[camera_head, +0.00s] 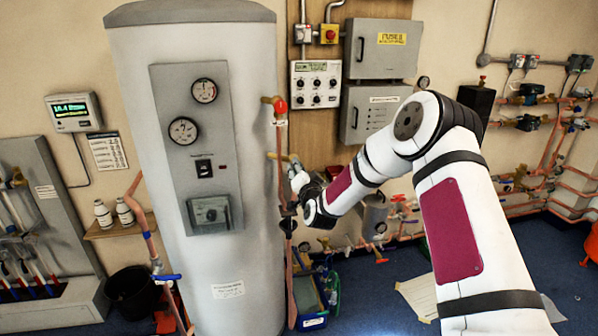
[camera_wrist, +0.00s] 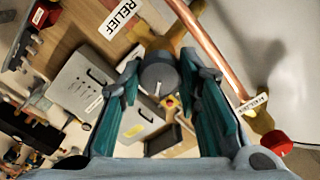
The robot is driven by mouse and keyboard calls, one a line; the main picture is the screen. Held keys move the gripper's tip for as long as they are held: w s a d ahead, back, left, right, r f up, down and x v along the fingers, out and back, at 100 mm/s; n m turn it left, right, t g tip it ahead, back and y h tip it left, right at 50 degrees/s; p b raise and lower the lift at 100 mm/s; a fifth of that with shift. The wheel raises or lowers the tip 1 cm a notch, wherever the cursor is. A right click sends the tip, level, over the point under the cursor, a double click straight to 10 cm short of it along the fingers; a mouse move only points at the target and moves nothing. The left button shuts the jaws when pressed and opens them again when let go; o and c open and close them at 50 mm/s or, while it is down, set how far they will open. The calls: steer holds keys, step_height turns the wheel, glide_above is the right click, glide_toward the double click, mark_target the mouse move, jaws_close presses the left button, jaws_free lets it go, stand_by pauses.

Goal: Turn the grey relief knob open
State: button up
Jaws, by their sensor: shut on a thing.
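The grey relief knob (camera_wrist: 158,80) is round, with a pale pointer line on its face. It sits on a brass fitting (camera_wrist: 188,22) beside a white RELIEF label (camera_wrist: 121,17) in the wrist view. My gripper (camera_wrist: 161,72) has one teal-padded finger on each side of the knob and is shut on it. In the head view my gripper (camera_head: 297,172) is at the brass fitting right of the grey tank, and it hides the knob there.
A copper pipe (camera_wrist: 212,48) runs close beside my right finger. A red knob (camera_head: 280,106) sits above on the same pipe run; a red knob (camera_wrist: 275,142) also shows in the wrist view. The tank (camera_head: 258,250) stands just left; grey wall boxes (camera_head: 383,50) are above right.

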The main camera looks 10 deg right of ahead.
steer(key=shift+m, duration=0.5)
steer(key=o, duration=1.1)
steer(key=shift+o, duration=0.2)
steer(key=shift+s, duration=0.1)
steer(key=s, duration=1.1)
steer(key=shift+s, duration=0.4)
